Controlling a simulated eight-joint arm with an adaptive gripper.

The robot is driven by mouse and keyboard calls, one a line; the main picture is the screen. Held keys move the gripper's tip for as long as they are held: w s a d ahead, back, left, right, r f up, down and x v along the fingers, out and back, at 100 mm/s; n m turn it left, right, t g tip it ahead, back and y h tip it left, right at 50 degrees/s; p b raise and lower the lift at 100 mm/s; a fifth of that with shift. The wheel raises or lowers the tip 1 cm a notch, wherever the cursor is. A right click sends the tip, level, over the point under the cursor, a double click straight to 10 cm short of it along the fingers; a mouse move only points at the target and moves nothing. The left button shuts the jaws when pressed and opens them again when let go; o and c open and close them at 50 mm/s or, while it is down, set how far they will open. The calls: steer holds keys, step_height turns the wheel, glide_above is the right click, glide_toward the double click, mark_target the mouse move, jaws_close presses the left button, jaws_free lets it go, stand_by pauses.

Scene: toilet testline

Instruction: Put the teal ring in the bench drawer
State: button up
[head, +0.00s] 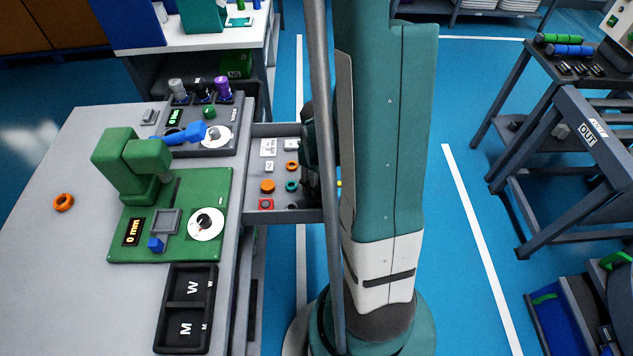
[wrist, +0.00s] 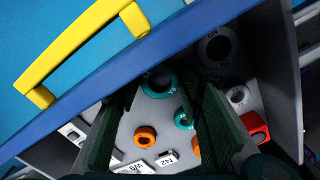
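The bench drawer (head: 253,207) is pulled out from the right side of the bench. In the wrist view, a teal ring (wrist: 147,90) is inside it, close to the blue front panel. A second, smaller-looking teal ring (wrist: 183,120) lies nearer; one teal ring (head: 291,186) shows in the head view. My gripper (wrist: 167,90) points down over the drawer's front end, its dark green fingers apart on either side of the first teal ring, with visible gaps. In the head view, my gripper (head: 312,178) is partly behind my arm and hides that end of the drawer.
The drawer also holds orange pieces (wrist: 145,136), a red block (wrist: 254,126), grey rings (wrist: 217,46) and white labelled pieces. Its yellow handle (wrist: 85,45) is on the front. On the bench are a green gauge (head: 132,165), an orange ring (head: 64,202) and a black tray (head: 187,308).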

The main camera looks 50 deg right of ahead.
steer(key=shift+r, duration=0.15)
stand_by(0.3)
step_height(320, 180, up, 12)
steer(key=p, duration=0.4)
stand_by(0.5)
stand_by(0.9)
steer(key=w+a+r+m+t+h, duration=0.1)
steer(key=w+a+r+t, duration=0.3)
steer(key=a+r, duration=0.9)
steer(key=s+a+r+m+t+y, duration=0.1)
steer(key=s+a+r+t, duration=0.1)
steer(key=a+r, duration=1)
steer(key=shift+a+r+t, duration=0.15)
steer(key=shift+a+t, duration=0.45)
steer(key=shift+a, duration=0.1)
